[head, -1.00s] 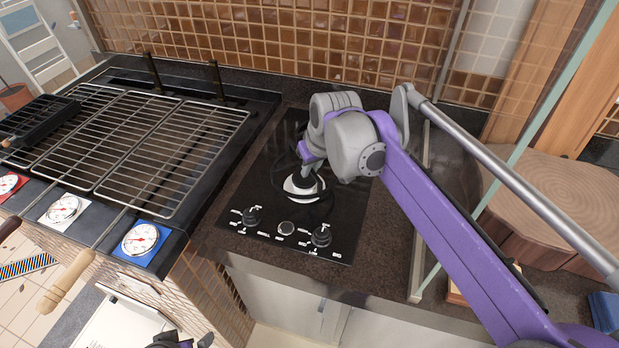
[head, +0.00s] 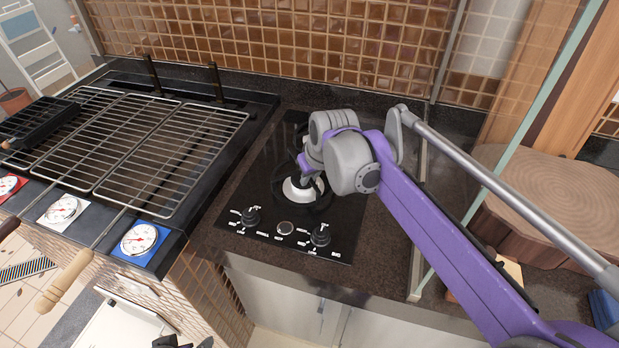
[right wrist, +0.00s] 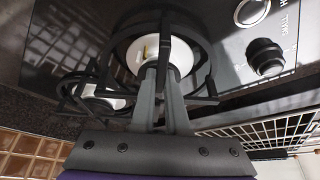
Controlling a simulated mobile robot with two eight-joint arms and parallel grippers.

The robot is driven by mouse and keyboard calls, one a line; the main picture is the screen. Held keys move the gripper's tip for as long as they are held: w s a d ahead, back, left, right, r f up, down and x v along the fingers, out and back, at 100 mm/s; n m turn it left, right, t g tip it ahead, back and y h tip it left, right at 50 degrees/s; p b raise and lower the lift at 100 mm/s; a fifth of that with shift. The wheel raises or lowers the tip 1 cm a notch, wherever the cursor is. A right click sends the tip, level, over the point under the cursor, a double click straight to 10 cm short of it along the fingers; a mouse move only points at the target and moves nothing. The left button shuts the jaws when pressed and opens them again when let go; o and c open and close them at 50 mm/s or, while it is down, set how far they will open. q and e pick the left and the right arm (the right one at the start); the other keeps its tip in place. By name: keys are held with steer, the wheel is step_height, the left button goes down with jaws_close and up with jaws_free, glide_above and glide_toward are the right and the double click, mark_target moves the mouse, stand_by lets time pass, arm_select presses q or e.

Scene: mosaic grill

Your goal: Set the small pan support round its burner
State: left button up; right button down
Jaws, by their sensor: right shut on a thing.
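The small pan support (right wrist: 205,62), a dark ring with prongs, is in my right gripper (right wrist: 163,75). The gripper's fingers are shut on its near side in the right wrist view. A white burner (right wrist: 150,52) shows through the ring, partly behind the fingers. In the head view my right gripper (head: 304,168) is over the front burner (head: 299,190), and the dark ring blends with the black hob. I cannot tell whether the support touches the hob. My left gripper (head: 172,342) shows only as a dark piece at the bottom edge.
A second burner (right wrist: 98,102) with a dark support around it is close by in the right wrist view. Hob knobs (head: 251,217) and (head: 320,236) stand along the front. A grill with wire racks (head: 150,150) is to the left, and a glass panel (head: 535,110) to the right.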

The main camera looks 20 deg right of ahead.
steer(key=c, duration=1)
jaws_free()
steer(key=shift+s+a+f, duration=0.1)
steer(key=shift+s+f, duration=0.25)
steer(key=shift+f, duration=0.4)
steer(key=shift+o, duration=0.4)
steer(key=shift+r, duration=0.4)
step_height(320, 180, up, 2)
steer(key=shift+r+p, duration=0.15)
steer(key=shift+p, duration=0.25)
arm_select(q)
steer(key=shift+w+r+p, duration=0.45)
steer(key=shift+r+p, duration=0.1)
steer(key=shift+r, duration=0.25)
arm_select(e)
steer(key=v, duration=1)
steer(key=shift+w, duration=0.2)
